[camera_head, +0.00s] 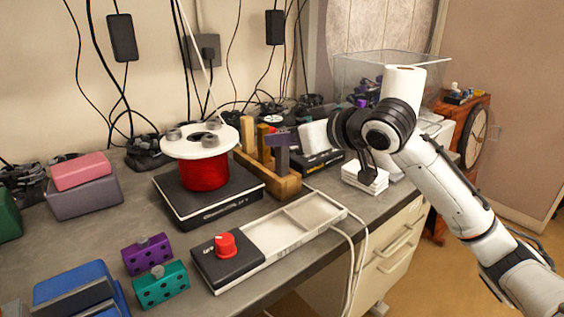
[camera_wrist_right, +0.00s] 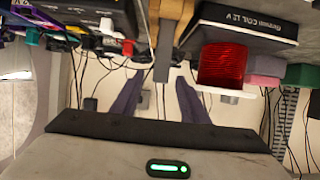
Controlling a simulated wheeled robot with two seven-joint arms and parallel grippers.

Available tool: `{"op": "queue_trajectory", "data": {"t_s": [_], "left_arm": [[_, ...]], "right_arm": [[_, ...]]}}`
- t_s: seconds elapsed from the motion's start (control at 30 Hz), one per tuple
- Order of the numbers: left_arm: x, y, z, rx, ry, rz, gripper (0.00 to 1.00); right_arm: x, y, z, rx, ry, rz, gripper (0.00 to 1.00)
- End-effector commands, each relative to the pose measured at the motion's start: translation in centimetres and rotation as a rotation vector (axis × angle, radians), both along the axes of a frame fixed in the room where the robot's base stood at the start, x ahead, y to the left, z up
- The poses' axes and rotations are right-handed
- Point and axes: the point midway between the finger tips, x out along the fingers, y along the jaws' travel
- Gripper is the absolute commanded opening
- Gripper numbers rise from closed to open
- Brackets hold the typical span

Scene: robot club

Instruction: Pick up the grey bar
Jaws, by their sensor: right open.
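The grey bar (camera_head: 283,159) stands upright at the near right end of a wooden rack (camera_head: 287,186). In the right wrist view, which is upside down, the grey bar (camera_wrist_right: 163,58) lies in line with the gap between my fingers. My right gripper (camera_head: 274,139) reaches in from the right, its dark fingers in front of the bar's upper end in the head view. The right wrist view shows the fingers (camera_wrist_right: 160,79) apart with nothing gripped. I cannot tell whether the fingertips are beside the bar or just short of it. My left gripper is out of view.
A tan bar (camera_head: 247,127) and a brown bar (camera_head: 262,140) stand in the same rack. A white tray (camera_head: 262,240) with a red knob lies in front. Cables hang behind.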

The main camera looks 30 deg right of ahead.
Motion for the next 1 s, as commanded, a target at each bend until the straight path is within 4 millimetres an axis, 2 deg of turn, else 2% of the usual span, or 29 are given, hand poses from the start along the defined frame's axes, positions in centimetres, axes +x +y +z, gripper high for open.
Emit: {"op": "queue_trajectory", "data": {"t_s": [0.2, 0.4, 0.47, 1.0], "left_arm": [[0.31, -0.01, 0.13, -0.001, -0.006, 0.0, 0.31], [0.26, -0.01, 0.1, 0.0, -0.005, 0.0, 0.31], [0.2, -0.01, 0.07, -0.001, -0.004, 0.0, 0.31], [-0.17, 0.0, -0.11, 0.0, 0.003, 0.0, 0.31]], "right_arm": [[0.07, 0.0, -0.04, -0.001, 0.0, 0.0, 0.41], [0.05, -0.01, -0.04, -0.001, 0.0, 0.0, 0.07], [0.04, -0.01, -0.04, -0.001, 0.0, 0.0, 0.0], [0.02, 0.0, -0.05, -0.001, 0.001, 0.0, 0.0]]}}
